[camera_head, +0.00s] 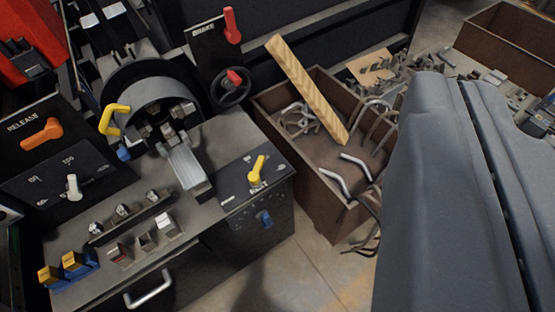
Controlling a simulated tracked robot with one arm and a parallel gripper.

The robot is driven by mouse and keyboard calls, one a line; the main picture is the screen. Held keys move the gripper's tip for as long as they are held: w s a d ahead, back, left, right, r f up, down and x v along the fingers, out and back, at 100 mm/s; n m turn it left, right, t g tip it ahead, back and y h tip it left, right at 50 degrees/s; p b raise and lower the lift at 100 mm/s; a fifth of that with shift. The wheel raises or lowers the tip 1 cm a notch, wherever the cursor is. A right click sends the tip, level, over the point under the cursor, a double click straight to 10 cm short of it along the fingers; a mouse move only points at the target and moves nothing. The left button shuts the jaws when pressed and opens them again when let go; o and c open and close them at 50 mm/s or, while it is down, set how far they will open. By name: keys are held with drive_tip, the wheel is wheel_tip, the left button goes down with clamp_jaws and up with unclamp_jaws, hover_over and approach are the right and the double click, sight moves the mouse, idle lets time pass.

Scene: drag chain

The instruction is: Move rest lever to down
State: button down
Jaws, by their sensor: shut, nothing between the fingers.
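A small yellow lever (257,169) sits on a dark panel (236,183) at the right end of the workbench. Its handle points up and slightly right. A white label just below it is too small to read surely, so I cannot confirm it is the rest lever. Another yellow lever (112,119) is mounted at the left of the round machine housing. My gripper (463,88) fills the right side as a large grey shape. Its fingers are together with a thin dark seam between them. It is well right of the levers and holds nothing.
An orange lever (42,133) sits by a "RELEASE" label. A red lever (232,26) sits by a "BRAKE" label, above a black handwheel (231,88). A brown crate (335,221) with metal hooks and a wooden plank (308,90) stands beside the bench. Floor shows below it.

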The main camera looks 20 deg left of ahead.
sight(258, 171)
drive_tip(key=w+a+f+g+y, duration=0.1)
drive_tip(key=w+a+f+g, duration=0.2)
drive_tip(key=w+f, duration=0.75)
drive_tip(key=w+a+f+g+y, duration=0.1)
drive_tip(key=w+a+f+g, duration=0.1)
drive_tip(key=w+f, duration=0.9)
drive_tip(key=w+a+f+g+y+b, duration=0.1)
drive_tip(key=w+a+f, duration=0.3)
drive_tip(key=f, duration=1)
drive_tip(key=w+a+f+g+y, duration=0.1)
drive_tip(key=w+a+f+g, duration=0.2)
drive_tip(key=f, duration=1.1)
drive_tip(key=w+a+f+n+g+y+b, duration=0.1)
drive_tip(key=w+a+f, duration=0.5)
drive_tip(key=f, duration=0.8)
drive_tip(key=shift+a+f+g+y+b, duration=0.2)
drive_tip(key=shift+a+g+y+b, duration=0.15)
drive_tip(key=shift+a, duration=0.3)
drive_tip(key=shift+w+a, duration=0.1)
drive_tip(key=shift+a, duration=1.1)
drive_tip(key=shift+a+r, duration=0.1)
drive_tip(key=shift+a, duration=0.75)
